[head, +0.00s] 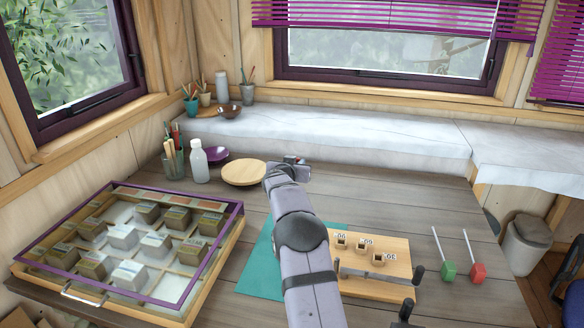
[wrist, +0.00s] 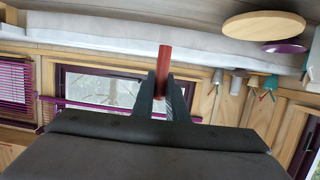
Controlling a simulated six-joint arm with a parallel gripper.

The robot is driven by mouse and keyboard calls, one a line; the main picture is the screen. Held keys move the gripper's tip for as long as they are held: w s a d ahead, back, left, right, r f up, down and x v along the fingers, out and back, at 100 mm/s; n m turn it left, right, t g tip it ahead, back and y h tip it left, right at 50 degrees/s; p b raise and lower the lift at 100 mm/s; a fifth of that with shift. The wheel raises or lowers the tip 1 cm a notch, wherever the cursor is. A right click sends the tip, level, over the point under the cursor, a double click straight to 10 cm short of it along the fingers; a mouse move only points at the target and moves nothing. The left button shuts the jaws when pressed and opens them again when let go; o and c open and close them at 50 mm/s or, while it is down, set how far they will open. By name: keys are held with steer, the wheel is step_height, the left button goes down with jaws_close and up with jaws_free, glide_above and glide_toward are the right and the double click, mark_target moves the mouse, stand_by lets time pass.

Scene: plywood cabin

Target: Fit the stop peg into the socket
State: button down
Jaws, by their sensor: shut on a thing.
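My gripper (wrist: 161,84) is shut on a reddish-brown peg (wrist: 165,60) in the wrist view. The peg is a plain round rod, and its end extends past the fingertips. In the head view my gripper (head: 295,161) is at the far end of my arm, beyond the wooden board and apart from it. The peg cannot be made out there. The wooden board (head: 400,244) carries a few small blocks with dark holes and number labels, including one block (head: 341,242) at its left. I cannot tell which of these is the socket.
A glass-lidded case (head: 235,208) of small blocks fills the left of the table. A teal mat (head: 258,262) lies beside the board. A round wooden disc (head: 243,172) and white bottle (head: 198,162) stand behind.

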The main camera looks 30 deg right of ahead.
steer(key=s+d+m+g+h+p, duration=0.1)
steer(key=s+d+m+g+p, duration=0.2)
steer(key=s, duration=1)
steer(key=s+d+m+g+h+p, duration=0.2)
steer(key=s+m+g, duration=0.6)
steer(key=s, duration=0.6)
steer(key=shift+s+d+g+h+p, duration=0.3)
steer(key=shift+d+g+p, duration=0.3)
steer(key=shift+g, duration=0.5)
steer(key=shift+p, duration=0.3)
step_height(320, 180, down, 6)
steer(key=b, duration=0.3)
steer(key=shift+p, duration=0.6)
steer(key=shift+f+b, duration=1.65)
steer(key=shift+f, duration=1.05)
